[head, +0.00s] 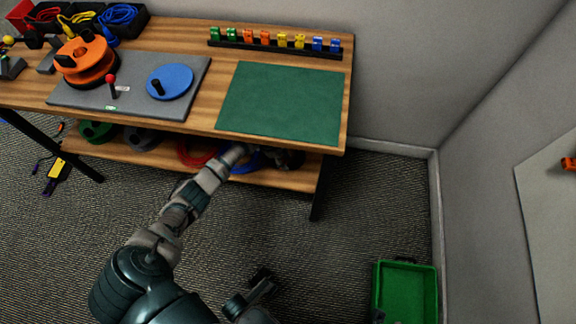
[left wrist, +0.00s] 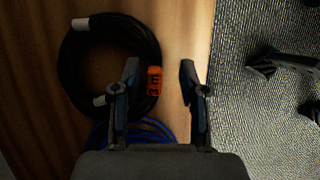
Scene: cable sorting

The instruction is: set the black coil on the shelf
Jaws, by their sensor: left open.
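The black coil (left wrist: 72,75) lies flat on the wooden lower shelf (head: 290,180) of the bench, in the left part of the left wrist view. It has an orange "3m" tag (left wrist: 154,80) on its right side and pale bands. My left gripper (left wrist: 160,80) is open, with the tagged side of the coil between its fingers. The left finger overlaps the coil in the picture; the right finger is apart from it. In the head view my left gripper (head: 285,158) is dark and mostly hidden under the bench top. My right gripper (head: 250,290) is low in the head view, its jaw state unclear.
A blue coil (left wrist: 155,132) lies just beside the black coil. Red (head: 195,155), grey (head: 140,138) and green (head: 95,132) coils sit further left on the shelf. The bench top edge overhangs the shelf. A green bin (head: 408,290) stands on the floor at right.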

